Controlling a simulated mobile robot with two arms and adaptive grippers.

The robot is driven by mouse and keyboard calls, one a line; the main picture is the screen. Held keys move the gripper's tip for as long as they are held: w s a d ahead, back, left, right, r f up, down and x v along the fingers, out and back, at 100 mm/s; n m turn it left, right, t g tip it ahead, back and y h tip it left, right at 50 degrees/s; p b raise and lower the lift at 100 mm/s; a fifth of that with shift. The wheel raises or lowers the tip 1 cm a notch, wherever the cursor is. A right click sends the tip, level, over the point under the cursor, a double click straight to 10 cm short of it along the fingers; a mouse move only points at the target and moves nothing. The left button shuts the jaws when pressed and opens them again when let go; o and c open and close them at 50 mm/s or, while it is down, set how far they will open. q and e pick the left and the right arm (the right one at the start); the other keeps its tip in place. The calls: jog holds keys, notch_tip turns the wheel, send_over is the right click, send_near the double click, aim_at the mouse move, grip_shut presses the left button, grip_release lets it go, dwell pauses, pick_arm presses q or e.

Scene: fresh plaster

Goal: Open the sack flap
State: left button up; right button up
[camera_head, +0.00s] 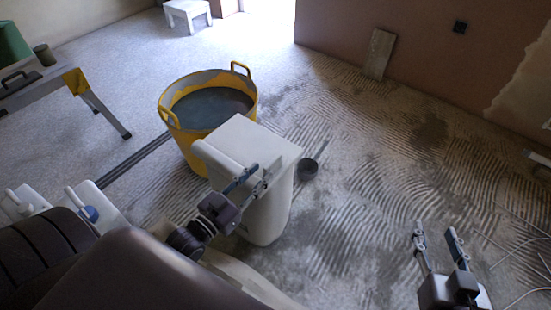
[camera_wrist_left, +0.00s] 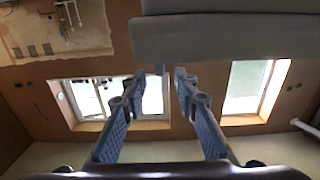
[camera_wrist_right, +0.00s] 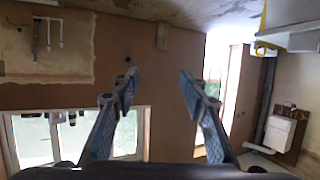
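The pale grey sack (camera_head: 265,205) stands upright in the middle of the head view, beside the yellow tub. Its flap (camera_head: 250,140) lies across the top, with a rounded edge at the left. My left gripper (camera_head: 258,175) is at the near side of the sack, just below the flap. In the left wrist view the grey flap (camera_wrist_left: 220,35) spans the top, beyond the parted fingers, and a small grey piece shows between their tips. I cannot tell whether the fingers touch the sack. My right gripper (camera_head: 435,230) is open and empty, well to the right of the sack.
A yellow tub (camera_head: 180,145) with grey contents stands behind and left of the sack. A small dark round pot (camera_head: 308,169) is on the floor right of it. A trestle (camera_head: 50,88) stands at left. The ridged floor (camera_head: 370,190) at right is mostly clear.

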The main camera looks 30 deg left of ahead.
aim_at(273, 161)
pick_arm(q)
jog(key=w, duration=0.2)
jog(key=w+b, duration=0.1)
jog(key=w, duration=0.1)
jog(key=w+d, duration=0.1)
jog(key=w, duration=0.1)
jog(key=shift+w+b, duration=0.3)
pick_arm(e)
notch_tip(273, 161, up, 9)
jog(key=w+a+t+y, duration=0.1)
jog(key=t, duration=0.3)
jog(key=shift+w+a+r+t+y, duration=0.15)
jog(key=shift+w+a+t+y, duration=0.15)
jog(key=shift+a+t, duration=0.1)
pick_arm(q)
grip_shut()
